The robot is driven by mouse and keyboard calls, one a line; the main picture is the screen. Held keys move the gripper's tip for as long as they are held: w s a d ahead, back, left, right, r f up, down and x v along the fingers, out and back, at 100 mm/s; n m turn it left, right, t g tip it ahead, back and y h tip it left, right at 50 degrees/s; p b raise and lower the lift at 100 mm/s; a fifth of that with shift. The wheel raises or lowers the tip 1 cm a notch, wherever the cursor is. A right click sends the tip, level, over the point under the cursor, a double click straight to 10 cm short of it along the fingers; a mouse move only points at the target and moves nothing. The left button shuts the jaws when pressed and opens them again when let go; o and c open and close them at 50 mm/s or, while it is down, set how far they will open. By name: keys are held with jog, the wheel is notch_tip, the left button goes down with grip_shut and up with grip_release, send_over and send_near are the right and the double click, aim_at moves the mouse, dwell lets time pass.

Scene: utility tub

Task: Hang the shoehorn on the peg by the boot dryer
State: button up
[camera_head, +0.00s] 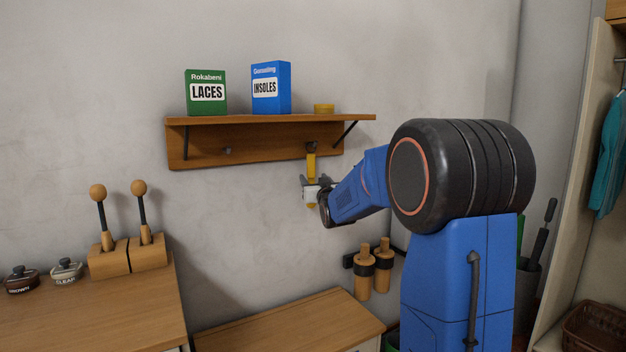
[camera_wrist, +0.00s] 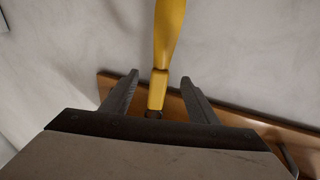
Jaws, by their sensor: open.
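The yellow shoehorn (camera_head: 311,165) is upright below the right end of the wooden shelf's backboard, its top end at a dark peg (camera_head: 311,146). My gripper (camera_head: 312,184) is at the shoehorn's lower part in the head view and partly hides it. In the wrist view the shoehorn (camera_wrist: 168,32) runs between the two spread fingers of my gripper (camera_wrist: 160,77), with gaps on both sides. A second peg (camera_head: 228,151) on the left of the backboard is bare. A wooden block with two ball-topped posts (camera_head: 127,256), perhaps the boot dryer, stands on the left cabinet.
The shelf (camera_head: 270,119) carries a green LACES box (camera_head: 206,93), a blue INSOLES box (camera_head: 271,89) and a yellow tin (camera_head: 324,108). Two wooden cylinders (camera_head: 373,268) are on the wall below my arm. Two polish jars (camera_head: 67,270) sit at the left. The low bench top (camera_head: 290,325) is bare.

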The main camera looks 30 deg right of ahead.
jog(key=v, duration=1.5)
jog(key=shift+s, duration=0.2)
jog(key=shift+a, duration=0.1)
jog(key=s+a+f+n+g+y, duration=0.1)
jog(key=s+a+f+g, duration=0.3)
jog(key=s, duration=0.9)
jog(key=s+a+f+g+y, duration=0.2)
jog(key=s+a+f+g, duration=0.3)
jog(key=s+f, duration=0.5)
jog(key=s+a+f+n+g+y, duration=0.1)
jog(key=s+a+f+g, duration=0.4)
jog(key=s, duration=1.1)
jog(key=a+f, duration=0.2)
jog(key=a, duration=0.1)
jog(key=shift+a+f+n, duration=0.15)
jog(key=shift+n, duration=0.15)
jog(key=shift+w, duration=0.1)
